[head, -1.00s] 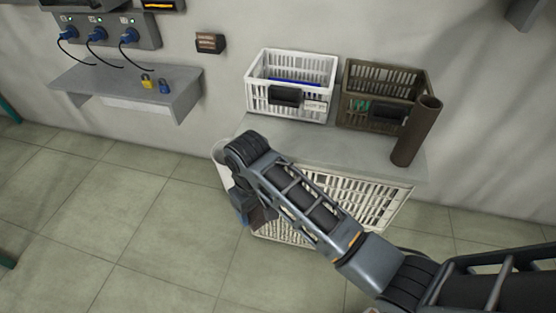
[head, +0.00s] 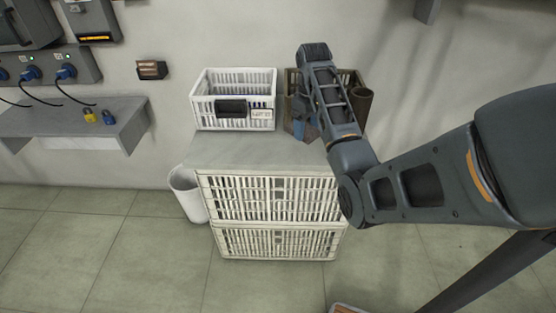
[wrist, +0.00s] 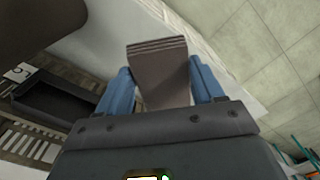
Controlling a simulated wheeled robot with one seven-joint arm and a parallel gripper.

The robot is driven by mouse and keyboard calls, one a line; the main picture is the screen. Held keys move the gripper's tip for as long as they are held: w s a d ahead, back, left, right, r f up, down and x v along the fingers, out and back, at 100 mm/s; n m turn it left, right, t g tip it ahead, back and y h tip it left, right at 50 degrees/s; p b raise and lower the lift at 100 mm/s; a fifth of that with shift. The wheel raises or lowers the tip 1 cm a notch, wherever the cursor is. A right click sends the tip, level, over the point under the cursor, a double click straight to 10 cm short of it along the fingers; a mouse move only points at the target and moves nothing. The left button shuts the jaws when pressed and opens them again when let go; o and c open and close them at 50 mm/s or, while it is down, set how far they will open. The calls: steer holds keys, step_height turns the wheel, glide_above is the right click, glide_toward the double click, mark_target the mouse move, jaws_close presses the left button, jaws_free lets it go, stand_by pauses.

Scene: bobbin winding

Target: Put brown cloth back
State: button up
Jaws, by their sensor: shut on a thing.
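The brown cloth (wrist: 160,68) is a folded flat piece between the two blue fingers of my gripper (wrist: 162,88) in the wrist view. My gripper is shut on it. In the head view my gripper (head: 304,127) is at the front of the brown basket (head: 294,80), above the grey top of the stand. The cloth there is mostly hidden by the arm and hard to tell from the basket. The arm also covers much of the basket's front.
A white basket (head: 205,112) with a dark label holder stands left of the brown one. A brown tube (head: 362,108) stands upright at the right. The grey top (head: 240,152) is clear in front of the white basket. A white bin (head: 187,195) is on the floor.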

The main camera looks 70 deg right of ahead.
steer(key=s+d, duration=0.3)
steer(key=b, duration=0.3)
glide_above(282, 159)
step_height(282, 159, down, 6)
steer(key=shift+d, duration=0.1)
steer(key=shift+f, duration=2.1)
steer(key=shift+f, duration=0.1)
steer(key=o, duration=1)
